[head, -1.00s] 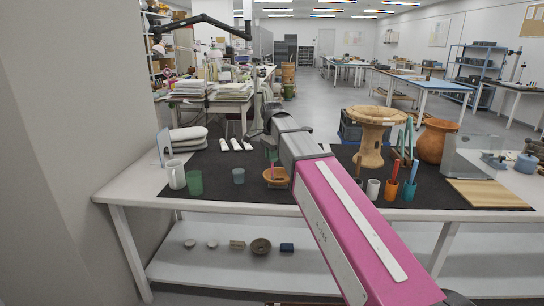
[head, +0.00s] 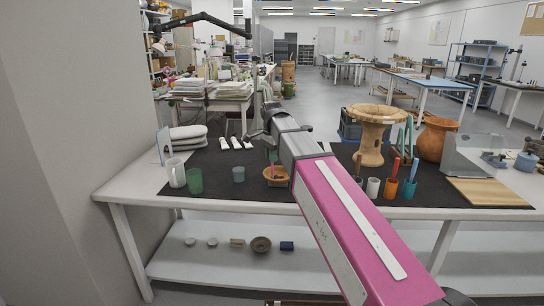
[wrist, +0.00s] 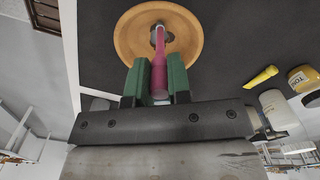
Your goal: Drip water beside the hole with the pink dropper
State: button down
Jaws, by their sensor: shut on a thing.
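The pink dropper (wrist: 159,75) is between the green fingers of my gripper (wrist: 157,68) in the wrist view, pointing away from the wrist. Its narrow end lies over the middle of a round tan-orange dish (wrist: 128,38). In the head view the dish (head: 276,181) stands on the dark mat, with the dropper slanting at its inside. I cannot tell whether the tip touches the dish. No water drop can be made out.
To the right are a white cup (head: 373,187), an orange cup (head: 390,188) and a large wooden pedestal vessel (head: 372,135).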

jog(key=shift+r, duration=0.1)
jog(key=shift+r, duration=1.95)
